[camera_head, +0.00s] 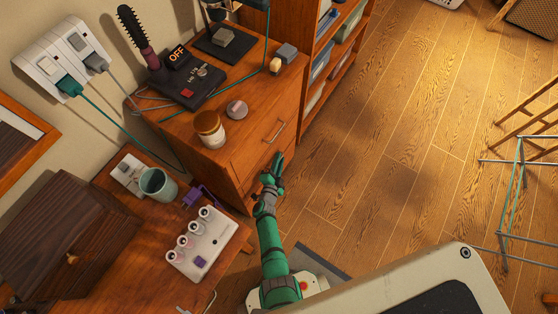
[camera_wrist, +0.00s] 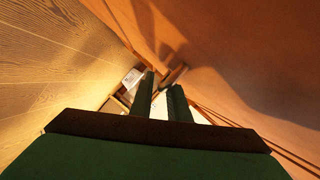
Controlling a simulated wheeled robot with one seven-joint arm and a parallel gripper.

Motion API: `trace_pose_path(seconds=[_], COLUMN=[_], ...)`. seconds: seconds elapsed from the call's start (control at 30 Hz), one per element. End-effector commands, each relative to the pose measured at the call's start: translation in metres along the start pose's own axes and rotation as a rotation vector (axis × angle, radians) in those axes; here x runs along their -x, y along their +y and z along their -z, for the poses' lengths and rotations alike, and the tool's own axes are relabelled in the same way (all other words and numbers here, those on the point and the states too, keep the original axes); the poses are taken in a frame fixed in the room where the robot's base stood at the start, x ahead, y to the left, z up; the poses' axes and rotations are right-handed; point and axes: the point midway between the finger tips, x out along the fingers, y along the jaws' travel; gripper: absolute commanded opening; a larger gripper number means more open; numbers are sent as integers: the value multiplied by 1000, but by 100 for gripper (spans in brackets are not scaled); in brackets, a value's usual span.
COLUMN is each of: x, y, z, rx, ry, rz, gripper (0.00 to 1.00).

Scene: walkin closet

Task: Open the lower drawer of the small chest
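The small chest (camera_head: 240,165) is orange-brown wood, with an upper drawer whose metal handle (camera_head: 276,132) shows on its front. The lower drawer's front is mostly hidden behind my gripper (camera_head: 276,166), which is low beside the chest. In the wrist view my gripper (camera_wrist: 162,92) has its two green fingers apart, with a pale gap between them. A short dark bar (camera_wrist: 176,75), which looks like a handle, stands out from the orange wood face (camera_wrist: 230,60) close to the fingertips. I cannot tell whether it lies between them or whether the lower drawer is open.
A brush, a switch box (camera_head: 193,88) and a jar (camera_head: 210,128) stand on the chest. A desk (camera_head: 110,250) with a mug (camera_head: 158,185) is at the left front. Shelves (camera_head: 318,80) stand behind. Wooden floor (camera_head: 385,150) is clear to the right; a rack (camera_head: 520,170) stands farther right.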

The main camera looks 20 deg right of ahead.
Motion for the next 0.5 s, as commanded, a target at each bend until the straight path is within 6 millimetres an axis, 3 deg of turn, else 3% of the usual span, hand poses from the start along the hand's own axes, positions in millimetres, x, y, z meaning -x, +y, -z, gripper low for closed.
trace_pose_path(seconds=[0.1,0.17,0.2,0.5], x=[0,0,0,0], y=[0,0,0,0], z=[0,0,0,0], rx=[0,0,0,0], ry=[0,0,0,0], rz=[0,0,0,0], gripper=[15,1,0,0])
